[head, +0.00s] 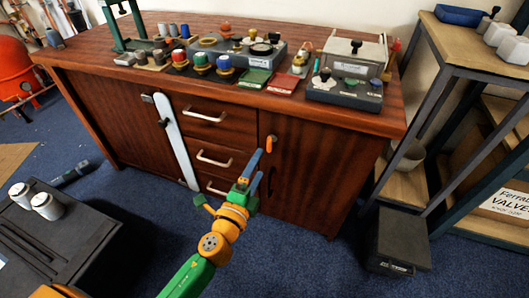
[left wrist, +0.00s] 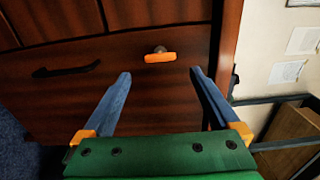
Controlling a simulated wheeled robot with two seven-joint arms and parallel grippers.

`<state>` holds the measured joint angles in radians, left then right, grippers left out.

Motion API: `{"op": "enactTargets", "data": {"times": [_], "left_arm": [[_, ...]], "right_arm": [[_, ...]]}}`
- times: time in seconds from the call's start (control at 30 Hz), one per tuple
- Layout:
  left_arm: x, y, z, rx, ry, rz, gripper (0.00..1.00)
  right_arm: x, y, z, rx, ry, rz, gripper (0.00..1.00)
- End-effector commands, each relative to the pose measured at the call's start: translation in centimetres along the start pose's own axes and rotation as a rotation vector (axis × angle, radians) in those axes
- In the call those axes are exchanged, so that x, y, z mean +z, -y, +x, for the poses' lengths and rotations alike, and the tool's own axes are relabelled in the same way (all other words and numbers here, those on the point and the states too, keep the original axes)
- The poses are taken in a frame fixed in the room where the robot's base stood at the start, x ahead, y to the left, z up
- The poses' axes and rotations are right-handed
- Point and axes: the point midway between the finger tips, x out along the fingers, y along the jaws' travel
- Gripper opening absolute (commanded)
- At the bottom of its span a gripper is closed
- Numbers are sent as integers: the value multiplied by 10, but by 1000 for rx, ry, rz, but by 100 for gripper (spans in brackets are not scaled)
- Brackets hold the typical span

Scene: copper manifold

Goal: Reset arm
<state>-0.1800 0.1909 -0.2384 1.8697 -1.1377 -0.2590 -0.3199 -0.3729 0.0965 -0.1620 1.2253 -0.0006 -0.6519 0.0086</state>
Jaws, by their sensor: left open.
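My left arm reaches up from the bottom of the head view, and its gripper (head: 258,164) is in front of the wooden cabinet (head: 330,175). Its two blue fingers are spread apart with nothing between them. In the left wrist view the open gripper (left wrist: 160,75) faces the cabinet front. An orange handle (left wrist: 160,57) lies beyond the fingertips, between them in the picture; it also shows in the head view (head: 271,143). The fingers look apart from it. My right gripper is not seen.
Valves and boxes crowd the cabinet top (head: 125,28). A shelf rack (head: 433,90) stands at right, with a black box (head: 403,240) on the floor. A dark cart (head: 70,235) with two white cylinders is at lower left. Blue carpet (head: 330,265) is clear between.

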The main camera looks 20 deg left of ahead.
Motion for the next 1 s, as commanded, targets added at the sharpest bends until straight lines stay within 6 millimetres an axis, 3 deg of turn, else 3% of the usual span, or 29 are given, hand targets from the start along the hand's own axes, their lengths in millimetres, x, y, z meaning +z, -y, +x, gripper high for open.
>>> {"op": "enactTargets", "data": {"times": [0.13,0.17,0.27,0.37,0.47,0.5,0.6,0.7,0.8,1.0], "left_arm": [[1,1,0,20,1,-14,95],[1,1,-1,48,4,-35,95],[7,-12,-16,257,39,-196,95],[15,-41,-70,567,160,-458,95],[19,-63,-156,849,368,-718,95],[20,-65,-196,945,470,-810,95],[19,-64,-283,1110,716,-982,95],[18,-59,-340,1191,894,-1077,95],[17,-59,-368,1223,987,-1118,95],[17,-61,-374,1228,1009,-1128,95]], "right_arm": [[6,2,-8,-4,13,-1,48],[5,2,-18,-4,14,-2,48],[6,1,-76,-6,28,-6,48],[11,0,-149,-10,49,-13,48],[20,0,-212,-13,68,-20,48],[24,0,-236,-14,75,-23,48],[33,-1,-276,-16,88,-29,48],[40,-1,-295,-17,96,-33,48],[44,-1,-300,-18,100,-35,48],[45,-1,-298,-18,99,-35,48]]}}
